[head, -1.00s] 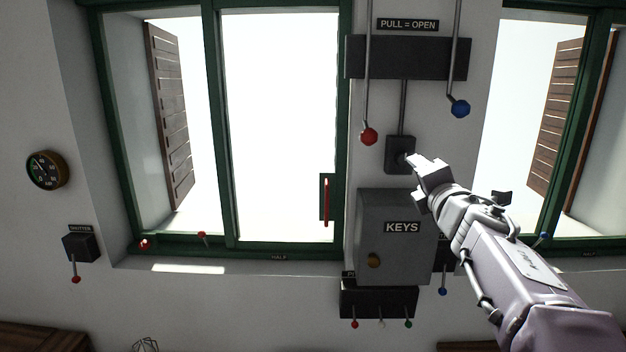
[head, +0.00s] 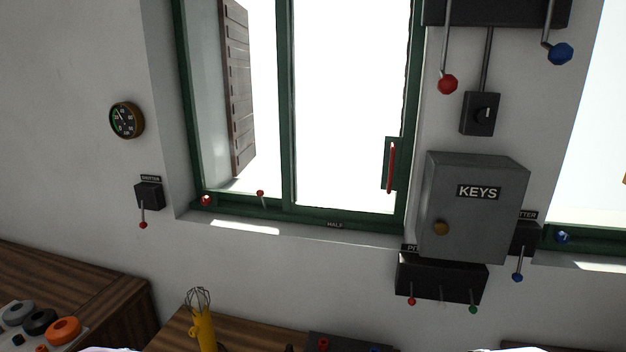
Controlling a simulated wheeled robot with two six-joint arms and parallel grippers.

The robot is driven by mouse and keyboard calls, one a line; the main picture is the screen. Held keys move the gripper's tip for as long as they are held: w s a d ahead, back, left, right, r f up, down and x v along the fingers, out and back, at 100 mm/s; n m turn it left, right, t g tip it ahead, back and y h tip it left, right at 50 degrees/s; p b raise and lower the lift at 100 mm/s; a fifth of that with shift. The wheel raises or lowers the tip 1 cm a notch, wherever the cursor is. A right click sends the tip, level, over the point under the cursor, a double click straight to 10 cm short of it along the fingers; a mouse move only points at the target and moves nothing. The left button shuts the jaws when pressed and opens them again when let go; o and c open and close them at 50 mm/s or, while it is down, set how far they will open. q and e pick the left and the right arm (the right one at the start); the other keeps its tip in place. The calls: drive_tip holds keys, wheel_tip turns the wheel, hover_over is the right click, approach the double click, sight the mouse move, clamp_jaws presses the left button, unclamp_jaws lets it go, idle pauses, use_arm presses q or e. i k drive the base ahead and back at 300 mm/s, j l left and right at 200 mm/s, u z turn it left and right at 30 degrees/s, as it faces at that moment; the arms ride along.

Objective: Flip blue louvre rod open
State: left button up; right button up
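The blue louvre rod hangs at the top right of the head view, a thin grey rod ending in a faceted blue knob (head: 560,54). It comes down from a dark box (head: 500,10) that the upper picture edge cuts off. Beside it on the left hangs a similar rod with a red knob (head: 447,84), which sits a little lower. Neither gripper is in view; only pale slivers show along the bottom edge. Nothing is seen touching the blue rod.
Below the rods are a small switch box (head: 481,114), a grey KEYS cabinet (head: 476,223) and a black lever box (head: 441,278). A shutter lever with a blue tip (head: 517,277) is right of the cabinet. A yellow tool holder (head: 203,329) stands on the wooden bench.

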sight(559, 53)
drive_tip(key=z, duration=1.35)
